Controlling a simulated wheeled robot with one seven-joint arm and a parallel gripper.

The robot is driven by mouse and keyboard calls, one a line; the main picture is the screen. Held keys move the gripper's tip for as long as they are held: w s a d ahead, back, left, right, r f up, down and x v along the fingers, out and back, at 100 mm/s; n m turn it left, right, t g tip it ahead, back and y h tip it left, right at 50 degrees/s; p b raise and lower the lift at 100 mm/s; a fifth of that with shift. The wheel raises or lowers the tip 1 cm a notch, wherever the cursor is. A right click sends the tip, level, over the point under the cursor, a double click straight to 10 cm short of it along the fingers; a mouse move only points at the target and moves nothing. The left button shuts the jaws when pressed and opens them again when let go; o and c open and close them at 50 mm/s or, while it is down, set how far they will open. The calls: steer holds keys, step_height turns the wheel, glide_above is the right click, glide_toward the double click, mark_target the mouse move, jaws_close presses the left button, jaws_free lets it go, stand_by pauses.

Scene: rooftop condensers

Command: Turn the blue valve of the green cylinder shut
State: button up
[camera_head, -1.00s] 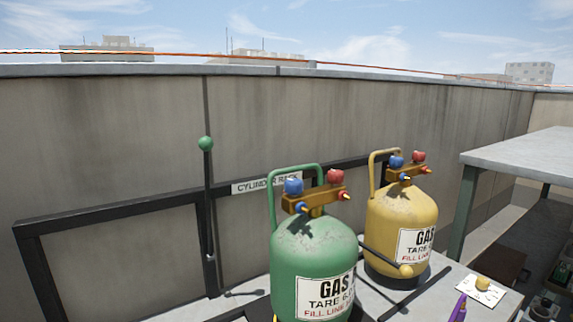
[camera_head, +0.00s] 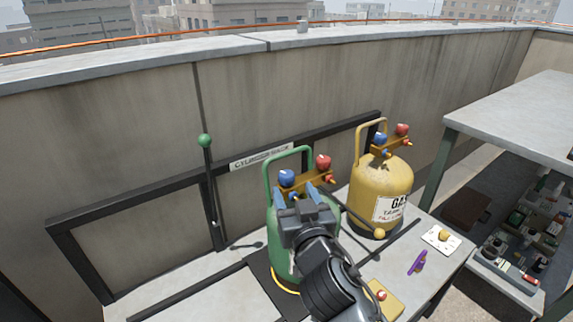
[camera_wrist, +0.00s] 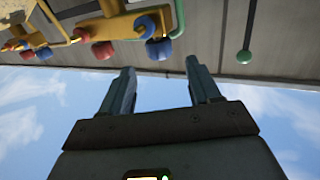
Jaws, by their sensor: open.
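The green cylinder (camera_head: 275,243) stands on the bench, partly hidden behind my arm. Its brass manifold (camera_head: 309,180) carries a blue valve (camera_head: 287,176) on the left and a red valve (camera_head: 323,162) on the right. My gripper (camera_wrist: 160,68) is open and empty, in front of the manifold in the head view. The wrist view looks upside down. There the blue valve (camera_wrist: 158,49) appears just beyond the gap between my fingertips, apart from both fingers. The red valve (camera_wrist: 103,50) is left of it in that view.
A yellow cylinder (camera_head: 372,180) with its own blue valve (camera_head: 380,139) and red valve (camera_head: 402,129) stands to the right. A black rack rail (camera_head: 345,136) runs behind. A purple tool (camera_head: 417,262) and a white card (camera_head: 441,240) lie on the bench.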

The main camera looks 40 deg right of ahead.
mark_target(288, 181)
steer(key=p+x, duration=0.1)
steer(key=x, duration=0.6)
steer(key=shift+w+d, duration=0.1)
steer(key=shift+w, duration=0.15)
steer(key=c, duration=0.9)
steer(key=shift+f, duration=0.15)
steer(key=shift+c, duration=0.3)
